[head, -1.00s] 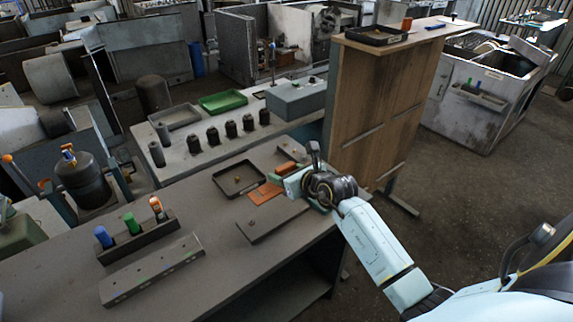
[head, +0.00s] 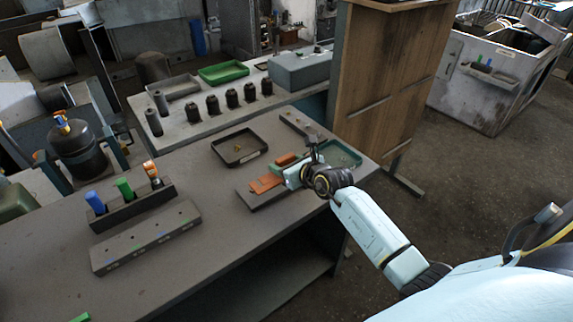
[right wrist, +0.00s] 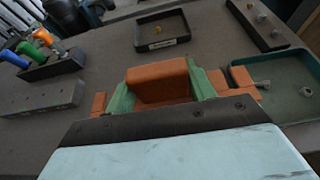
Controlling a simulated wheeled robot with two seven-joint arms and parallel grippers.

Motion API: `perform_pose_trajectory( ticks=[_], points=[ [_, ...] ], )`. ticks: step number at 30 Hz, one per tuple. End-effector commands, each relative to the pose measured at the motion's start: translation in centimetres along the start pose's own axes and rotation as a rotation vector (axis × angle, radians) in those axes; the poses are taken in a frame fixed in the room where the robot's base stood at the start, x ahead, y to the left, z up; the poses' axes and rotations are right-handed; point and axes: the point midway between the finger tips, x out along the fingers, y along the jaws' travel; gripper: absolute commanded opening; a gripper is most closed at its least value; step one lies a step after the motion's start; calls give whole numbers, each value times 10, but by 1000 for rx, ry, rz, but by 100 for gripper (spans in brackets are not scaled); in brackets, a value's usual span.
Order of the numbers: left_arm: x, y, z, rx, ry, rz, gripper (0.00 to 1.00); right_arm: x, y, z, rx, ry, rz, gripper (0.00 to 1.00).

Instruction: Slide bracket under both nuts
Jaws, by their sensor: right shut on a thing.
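The orange bracket (head: 265,184) is at the table's right part, over or on a flat dark plate (head: 250,202); I cannot tell whether they touch. My right gripper (head: 292,174) is shut on the bracket. In the right wrist view, a raised orange block of the bracket (right wrist: 160,82) sits between the two green fingertips, and flat orange parts stick out on both sides. The two nuts on the plate cannot be made out; the gripper and bracket cover much of it. My left gripper is not in view.
A black tray (head: 218,154) with a small brass-coloured piece lies behind the bracket. A green tray (head: 350,155) with bolts is to the right. A dark strip with bolts (head: 290,120) is behind. A rack of coloured-handled tools (head: 130,208) and a long block (head: 150,240) are left.

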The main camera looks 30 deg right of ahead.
Motion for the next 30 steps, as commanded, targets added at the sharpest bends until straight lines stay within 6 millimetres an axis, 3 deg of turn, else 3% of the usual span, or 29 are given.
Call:
perform_pose_trajectory(
  ticks=[15, 30],
  points=[
    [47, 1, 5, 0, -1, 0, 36, 29, 0, -52, 1, -3, 1, 24],
    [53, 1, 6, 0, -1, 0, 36, 35, 0, -60, 1, -3, 0, 24]
  ],
)
